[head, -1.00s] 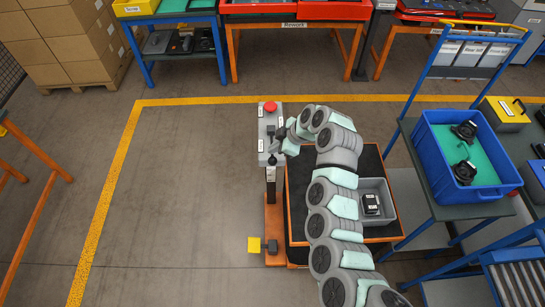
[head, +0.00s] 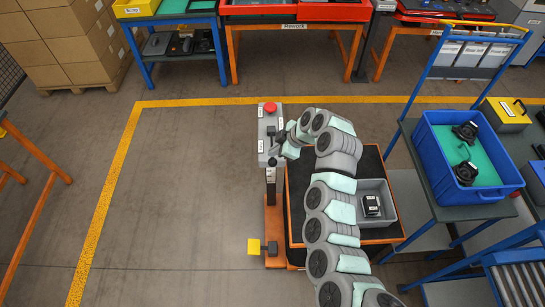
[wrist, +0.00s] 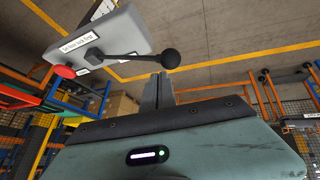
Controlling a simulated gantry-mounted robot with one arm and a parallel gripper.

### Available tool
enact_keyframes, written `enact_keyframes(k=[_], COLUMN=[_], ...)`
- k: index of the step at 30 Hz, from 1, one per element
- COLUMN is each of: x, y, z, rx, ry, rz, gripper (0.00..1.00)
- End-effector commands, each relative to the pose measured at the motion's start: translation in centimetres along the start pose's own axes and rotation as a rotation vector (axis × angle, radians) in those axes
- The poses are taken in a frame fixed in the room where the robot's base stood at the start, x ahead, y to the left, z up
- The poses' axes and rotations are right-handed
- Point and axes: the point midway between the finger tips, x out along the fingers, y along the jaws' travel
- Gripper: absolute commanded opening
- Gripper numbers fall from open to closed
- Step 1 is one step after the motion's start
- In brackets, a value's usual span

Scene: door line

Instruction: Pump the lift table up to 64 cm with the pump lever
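The lift table (head: 297,225) has a black top with an orange edge, partly hidden under my arm. A grey control post (head: 268,125) with a red button stands at its left side. The pump lever (wrist: 128,55) is a thin black rod with a round black knob, coming off the grey box in the wrist view; its knob (head: 272,162) seems to show in the head view. My gripper (wrist: 158,80) has its fingers together, tips close to the knob; I see no grip on it. It is beside the post in the head view (head: 279,145). No height reading is legible.
A grey bin (head: 390,187) with a dark part sits on the table's right. A yellow pedal (head: 254,246) is at the base's left. A blue crate (head: 470,197) on a cart stands right. The floor to the left is clear inside the yellow line (head: 105,200).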

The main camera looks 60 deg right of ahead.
Motion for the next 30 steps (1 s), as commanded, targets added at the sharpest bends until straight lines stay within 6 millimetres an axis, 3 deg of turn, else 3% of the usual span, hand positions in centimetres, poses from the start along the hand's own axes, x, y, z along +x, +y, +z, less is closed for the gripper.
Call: enact_keyframes(k=[30], x=[0.97], y=[-0.71], z=[0.67], rx=[0.0], ry=[-0.001], rz=[-0.001], gripper=[0.0])
